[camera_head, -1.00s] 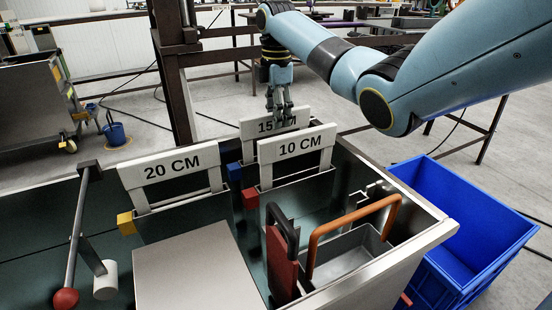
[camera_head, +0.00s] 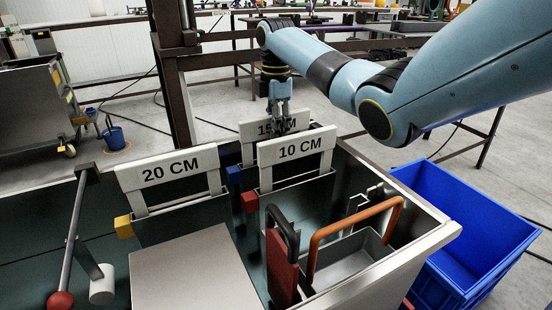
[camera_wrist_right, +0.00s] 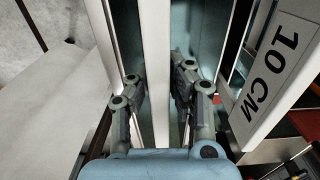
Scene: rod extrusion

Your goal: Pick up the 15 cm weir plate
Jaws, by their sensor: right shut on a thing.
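The white 15 CM weir plate (camera_head: 250,130) stands upright in the rear slot of the metal trough, just behind the 10 CM plate (camera_head: 300,148). My right gripper (camera_head: 281,127) comes down from above and is shut on its top bar, covering part of the label. In the right wrist view the bar of the 15 CM plate (camera_wrist_right: 155,40) runs between the two fingers of my right gripper (camera_wrist_right: 157,85), one on each side. The lower part of the plate is hidden behind the 10 CM plate. My left gripper is not in view.
The 20 CM plate (camera_head: 130,178) stands to the left. Nearer are a flat metal cover (camera_head: 190,270), a black-handled red tool (camera_head: 282,265), a basket with an orange handle (camera_head: 325,230) and a red-knobbed lever (camera_head: 60,300). A blue bin (camera_head: 465,205) stands at the right.

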